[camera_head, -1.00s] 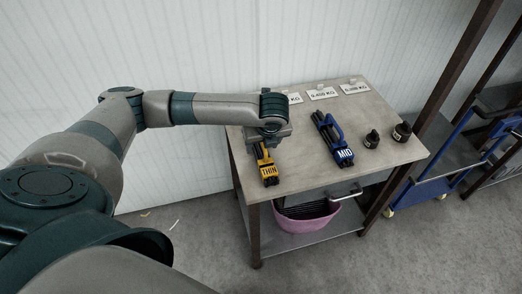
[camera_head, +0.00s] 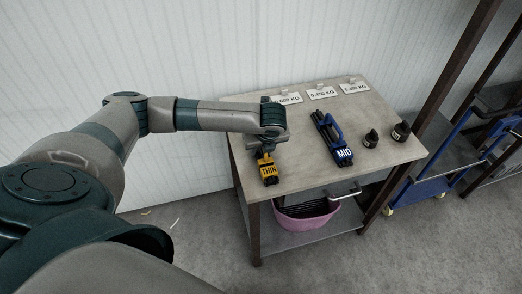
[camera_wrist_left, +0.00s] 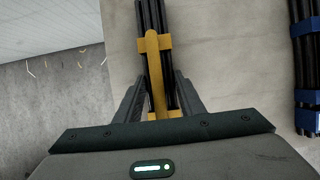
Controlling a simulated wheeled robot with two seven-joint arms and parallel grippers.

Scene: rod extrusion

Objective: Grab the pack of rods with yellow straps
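The pack of rods with yellow straps (camera_head: 269,173), labelled THIN, lies at the left front of the table. Its near end shows in the head view; my left wrist covers the rest. In the left wrist view its dark rods and yellow handle (camera_wrist_left: 155,75) run up between the fingers of my left gripper (camera_wrist_left: 158,77). The fingers are apart, one on each side of the pack. Whether they touch it is hard to tell. In the head view the left gripper (camera_head: 265,152) is above the pack, mostly hidden by the wrist. My right gripper is not in view.
A blue-strapped pack labelled MID (camera_head: 332,139) lies to the right, also seen in the left wrist view (camera_wrist_left: 308,70). Two dark round objects (camera_head: 371,139) (camera_head: 401,131) stand farther right. Weight cards (camera_head: 322,93) line the back. A pink basket (camera_head: 306,214) sits on the shelf below.

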